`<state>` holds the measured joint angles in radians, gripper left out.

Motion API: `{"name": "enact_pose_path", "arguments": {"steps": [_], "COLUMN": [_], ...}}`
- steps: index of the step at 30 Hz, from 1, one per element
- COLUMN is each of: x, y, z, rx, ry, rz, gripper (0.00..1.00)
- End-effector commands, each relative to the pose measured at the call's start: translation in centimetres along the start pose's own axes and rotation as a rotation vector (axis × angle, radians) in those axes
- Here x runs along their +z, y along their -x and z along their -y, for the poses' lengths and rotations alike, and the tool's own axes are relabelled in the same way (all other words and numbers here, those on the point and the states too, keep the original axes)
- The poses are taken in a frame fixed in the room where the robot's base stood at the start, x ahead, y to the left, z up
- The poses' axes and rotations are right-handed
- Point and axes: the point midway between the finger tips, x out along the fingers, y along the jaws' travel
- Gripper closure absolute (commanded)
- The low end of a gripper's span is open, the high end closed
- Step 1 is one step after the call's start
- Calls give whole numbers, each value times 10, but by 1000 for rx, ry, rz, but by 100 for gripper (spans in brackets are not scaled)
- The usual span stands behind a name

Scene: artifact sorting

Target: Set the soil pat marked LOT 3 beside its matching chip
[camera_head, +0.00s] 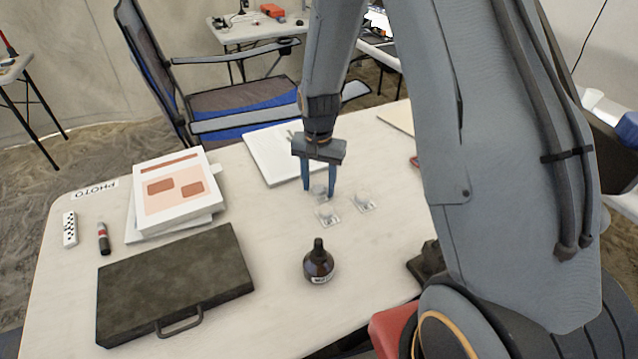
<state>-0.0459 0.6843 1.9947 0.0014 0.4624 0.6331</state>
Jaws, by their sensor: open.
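My gripper (319,191) is open, pointing down over the table, its two blue fingers apart. A small pale, clear-looking piece (320,189) shows between and behind the fingertips; I cannot tell whether they touch it. Two similar small pieces lie on the table close by, one just in front of the gripper (328,214) and one to its right (364,202). They are too small to tell soil pat from chip, and no LOT 3 mark can be read. My arm hides part of the table's right side.
A folding chair (235,100) stands behind. The table is clear between case and bottle.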

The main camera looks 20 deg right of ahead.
Motion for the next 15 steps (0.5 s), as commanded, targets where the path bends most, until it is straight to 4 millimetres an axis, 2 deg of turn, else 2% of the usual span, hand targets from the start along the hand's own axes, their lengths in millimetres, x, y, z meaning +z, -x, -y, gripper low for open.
{"name": "enact_pose_path", "arguments": {"steps": [7, 15], "x": [-1, -2], "y": [16, 67], "z": [1, 1], "rx": [-1, -4], "ry": [0, 0], "rz": [-2, -5], "gripper": [54, 54]}}
